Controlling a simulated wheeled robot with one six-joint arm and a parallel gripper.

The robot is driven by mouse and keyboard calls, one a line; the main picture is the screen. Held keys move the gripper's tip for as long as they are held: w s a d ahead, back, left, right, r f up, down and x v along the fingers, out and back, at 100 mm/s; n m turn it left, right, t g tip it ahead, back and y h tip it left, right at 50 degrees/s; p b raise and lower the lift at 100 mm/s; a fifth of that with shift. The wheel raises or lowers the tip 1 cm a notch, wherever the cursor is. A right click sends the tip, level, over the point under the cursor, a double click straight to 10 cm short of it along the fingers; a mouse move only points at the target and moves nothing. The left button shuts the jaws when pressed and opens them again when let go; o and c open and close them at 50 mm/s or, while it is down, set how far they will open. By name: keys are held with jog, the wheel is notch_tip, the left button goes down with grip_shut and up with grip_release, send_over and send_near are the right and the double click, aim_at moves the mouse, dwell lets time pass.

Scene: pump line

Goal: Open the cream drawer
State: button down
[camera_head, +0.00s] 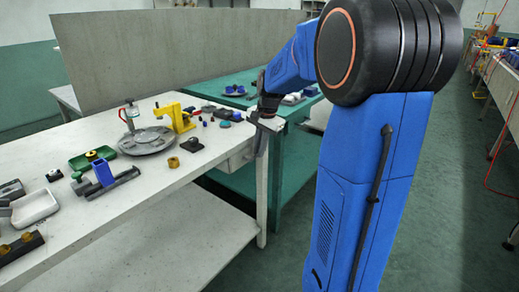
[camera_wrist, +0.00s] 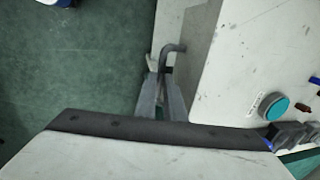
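The cream drawer (camera_head: 236,158) sits under the right end of the white workbench top. Its front is largely hidden behind my gripper (camera_head: 261,146) in the head view, so I cannot tell whether it stands out at all. In the wrist view a bent dark grey bar handle (camera_wrist: 173,48) stands out from the grey shaded front (camera_wrist: 199,38). The two grey fingers of my gripper (camera_wrist: 163,88) point at the handle, and its bar runs down between them. Whether the fingers press on the bar or leave a gap cannot be made out.
The white workbench (camera_head: 75,223) carries a round grey plate (camera_head: 146,143), a yellow fixture (camera_head: 179,117), a green tray (camera_head: 92,158) and small parts. A teal table (camera_head: 290,122) stands close behind my gripper. Open green floor (camera_wrist: 80,70) lies in front of the handle.

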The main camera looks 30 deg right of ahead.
jog(key=s+d, duration=0.3)
jog(key=s, duration=0.5)
jog(key=s+d, duration=0.3)
jog(key=s, duration=0.5)
jog(key=shift+s, duration=0.25)
jog(key=c, duration=1.8)
grip_release()
jog(key=shift+c, duration=0.2)
jog(key=shift+r, duration=0.1)
jog(key=s+d+r, duration=0.1)
jog(key=s+r, duration=0.2)
jog(key=r, duration=1.4)
jog(key=shift+s+d, duration=0.1)
